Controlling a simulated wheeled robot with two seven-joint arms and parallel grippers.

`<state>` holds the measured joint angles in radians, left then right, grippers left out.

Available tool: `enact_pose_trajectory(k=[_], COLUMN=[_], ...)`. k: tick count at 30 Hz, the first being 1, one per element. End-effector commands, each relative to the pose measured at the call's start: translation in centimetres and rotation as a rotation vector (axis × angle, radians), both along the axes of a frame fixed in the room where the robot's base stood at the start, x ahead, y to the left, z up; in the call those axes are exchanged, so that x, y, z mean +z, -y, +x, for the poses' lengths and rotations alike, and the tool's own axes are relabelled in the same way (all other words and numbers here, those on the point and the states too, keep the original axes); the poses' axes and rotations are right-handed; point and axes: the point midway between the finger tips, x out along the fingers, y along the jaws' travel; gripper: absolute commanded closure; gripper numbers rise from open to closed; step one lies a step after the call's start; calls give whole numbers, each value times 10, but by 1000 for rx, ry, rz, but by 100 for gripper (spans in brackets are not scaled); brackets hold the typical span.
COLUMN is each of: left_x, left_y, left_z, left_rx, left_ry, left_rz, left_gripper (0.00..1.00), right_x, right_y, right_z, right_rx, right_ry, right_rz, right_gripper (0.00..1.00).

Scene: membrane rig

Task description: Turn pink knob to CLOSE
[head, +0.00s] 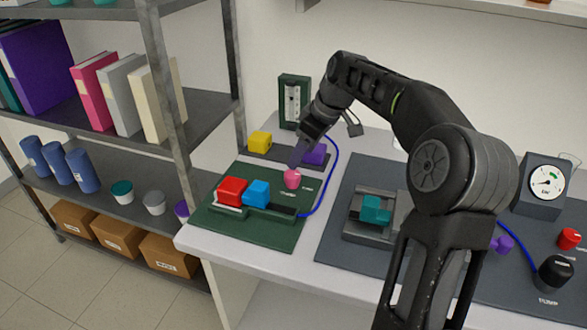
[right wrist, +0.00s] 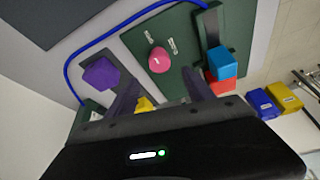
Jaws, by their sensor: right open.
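The pink knob (head: 292,178) stands on the dark green panel (head: 268,230) at the left of the bench, with small white labels beside it that are too small to read. In the right wrist view the knob (right wrist: 159,59) lies just beyond the fingertips, roughly between them. My right gripper (head: 298,160) is close above the knob, pointing down at it, and partly overlaps it in the head view. Its two fingers are spread apart in the right wrist view (right wrist: 159,80), with nothing between them. My left gripper is not in view.
Red (head: 232,191) and blue (head: 257,193) blocks sit at the panel's front left. Yellow (head: 260,140) and purple (head: 315,155) blocks stand behind the knob. A blue tube (head: 333,180) curves along the right. A gauge (head: 546,180) stands far right; a shelf is left.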

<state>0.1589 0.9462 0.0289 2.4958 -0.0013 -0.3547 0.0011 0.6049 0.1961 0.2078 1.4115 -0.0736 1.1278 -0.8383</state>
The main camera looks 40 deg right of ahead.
Motion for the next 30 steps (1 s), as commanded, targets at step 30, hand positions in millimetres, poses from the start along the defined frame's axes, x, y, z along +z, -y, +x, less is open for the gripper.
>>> enact_pose_trajectory(k=[30], left_x=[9], left_y=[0], left_z=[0], left_rx=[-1], left_ry=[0], left_rz=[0], left_gripper=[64], right_x=[-72], right_y=[-11], right_z=[27], right_rx=[0], right_ry=[-1], right_rz=[0], right_gripper=[45])
